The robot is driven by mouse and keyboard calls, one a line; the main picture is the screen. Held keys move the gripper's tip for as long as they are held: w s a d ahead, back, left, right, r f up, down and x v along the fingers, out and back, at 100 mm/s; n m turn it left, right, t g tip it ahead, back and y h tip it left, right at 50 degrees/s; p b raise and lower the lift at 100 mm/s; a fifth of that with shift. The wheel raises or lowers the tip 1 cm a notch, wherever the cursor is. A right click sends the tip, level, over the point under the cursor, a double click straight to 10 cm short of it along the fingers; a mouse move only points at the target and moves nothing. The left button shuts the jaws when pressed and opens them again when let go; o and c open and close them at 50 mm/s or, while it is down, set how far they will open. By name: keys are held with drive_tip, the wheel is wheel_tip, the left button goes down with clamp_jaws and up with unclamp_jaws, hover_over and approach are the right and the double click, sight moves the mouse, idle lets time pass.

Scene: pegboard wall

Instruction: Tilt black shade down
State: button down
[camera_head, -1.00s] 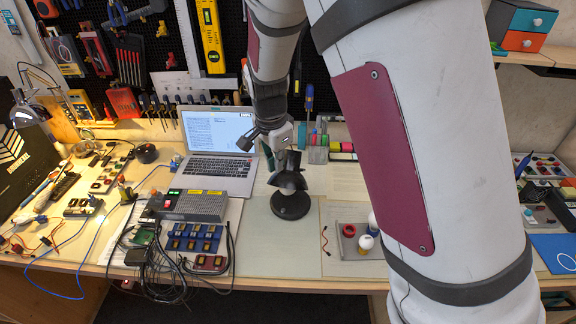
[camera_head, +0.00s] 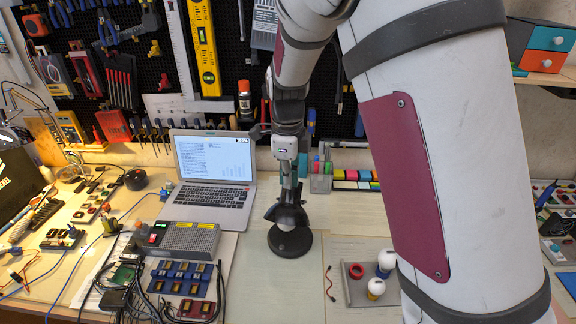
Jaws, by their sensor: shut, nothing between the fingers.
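The black shade (camera_head: 287,214) belongs to a small desk lamp in the middle of the table. Its round black base (camera_head: 290,243) stands flat on the table. A pale part shows just under the shade, above the base. My gripper (camera_head: 290,190) points down from above, with its fingers shut and empty at the top of the shade. The fingers overlap the shade in the picture; I cannot tell whether they touch it. They hide part of the lamp's stem and the shade's top.
An open laptop (camera_head: 212,165) stands behind left of the lamp. A grey box (camera_head: 184,240) and cabled modules lie at front left. A tray (camera_head: 370,290) with small round items is at right. Colored blocks (camera_head: 352,180) stand behind. The table before the lamp is clear.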

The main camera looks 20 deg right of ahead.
sight(288, 209)
wheel_tip(288, 209, down, 7)
drive_tip(key=shift+f, duration=0.2)
idle(0.4)
drive_tip(key=shift+s+f+p, duration=0.2)
drive_tip(key=shift+f+p, duration=0.4)
drive_tip(key=shift+f, duration=0.05)
